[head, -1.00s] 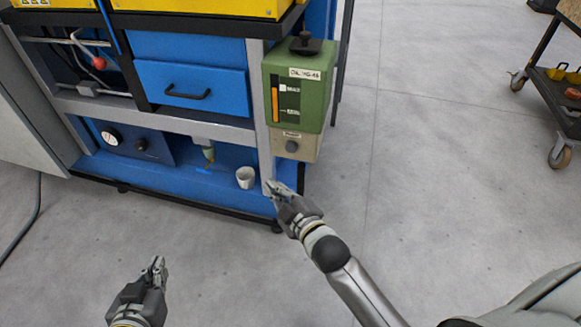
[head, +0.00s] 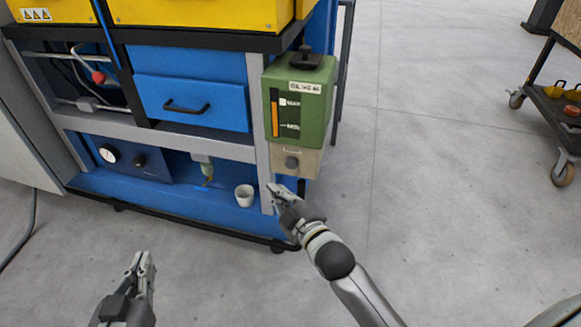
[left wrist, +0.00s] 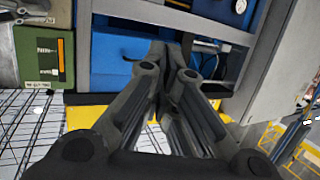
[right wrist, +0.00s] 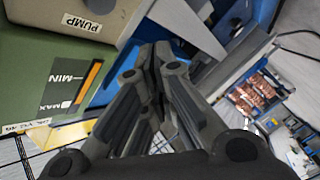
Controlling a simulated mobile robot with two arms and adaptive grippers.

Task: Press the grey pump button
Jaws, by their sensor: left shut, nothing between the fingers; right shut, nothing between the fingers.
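The grey pump button (head: 291,163) is a round knob on the beige panel (head: 308,164) under the green oil tank (head: 313,110). In the right wrist view the dark button (right wrist: 100,5) shows at the top edge, above the PUMP label (right wrist: 82,23). My right gripper (head: 275,190) is shut and empty, a little below and left of the button in the head view. No contact with the button shows. My left gripper (head: 143,258) is shut and empty, low in the head view, over the floor in front of the machine.
A grey frame post (head: 262,150) runs beside the tank. A blue drawer (head: 192,100) and a gauge (head: 108,154) are further left. A cart (head: 562,110) stands far right; the floor between is clear.

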